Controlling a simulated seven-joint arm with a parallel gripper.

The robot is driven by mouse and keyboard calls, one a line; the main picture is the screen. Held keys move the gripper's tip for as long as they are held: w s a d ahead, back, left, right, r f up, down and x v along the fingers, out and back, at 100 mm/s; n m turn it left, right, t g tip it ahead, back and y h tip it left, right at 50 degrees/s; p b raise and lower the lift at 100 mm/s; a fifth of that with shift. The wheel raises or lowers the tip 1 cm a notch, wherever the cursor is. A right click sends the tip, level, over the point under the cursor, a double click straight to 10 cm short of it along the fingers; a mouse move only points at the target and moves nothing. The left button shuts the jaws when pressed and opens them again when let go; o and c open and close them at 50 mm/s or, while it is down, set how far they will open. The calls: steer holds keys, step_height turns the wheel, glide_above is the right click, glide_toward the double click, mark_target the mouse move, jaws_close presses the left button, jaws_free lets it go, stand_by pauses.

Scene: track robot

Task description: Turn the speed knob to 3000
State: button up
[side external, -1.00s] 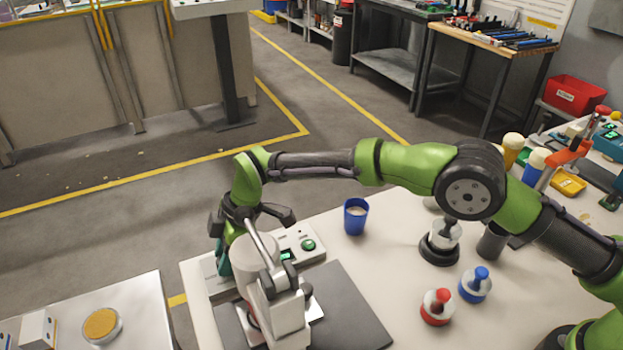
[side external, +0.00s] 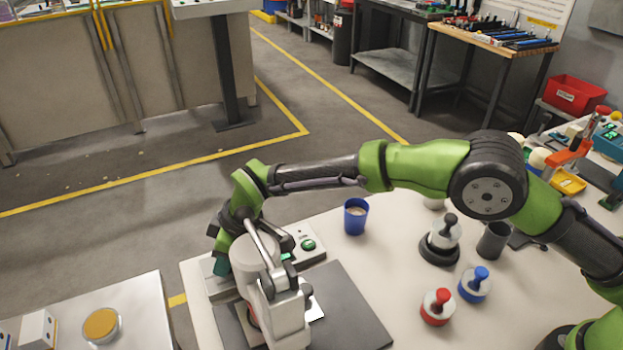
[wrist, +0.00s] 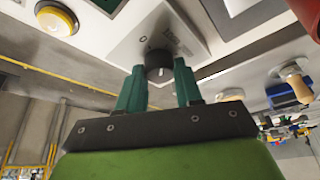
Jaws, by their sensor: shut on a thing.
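The speed knob (wrist: 159,62) is a dark round knob on a pale panel (wrist: 130,45) in the wrist view. My gripper (wrist: 159,78) has two teal fingers, one on each side of the knob, and is shut on it. Small lettering on the panel beside the knob is too blurred to read, so I cannot tell the setting. In the side view my gripper (side external: 222,264) is low at the left end of the control box (side external: 310,258). The grey machine and my arm hide the knob there.
A grey machine (side external: 265,270) stands close in front of my gripper on a dark mat (side external: 350,310). A green button (side external: 308,244) is on the box's right part.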

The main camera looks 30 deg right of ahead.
steer(key=o, duration=1)
steer(key=shift+r, duration=0.1)
steer(key=v, duration=1.6)
steer(key=shift+r, duration=0.35)
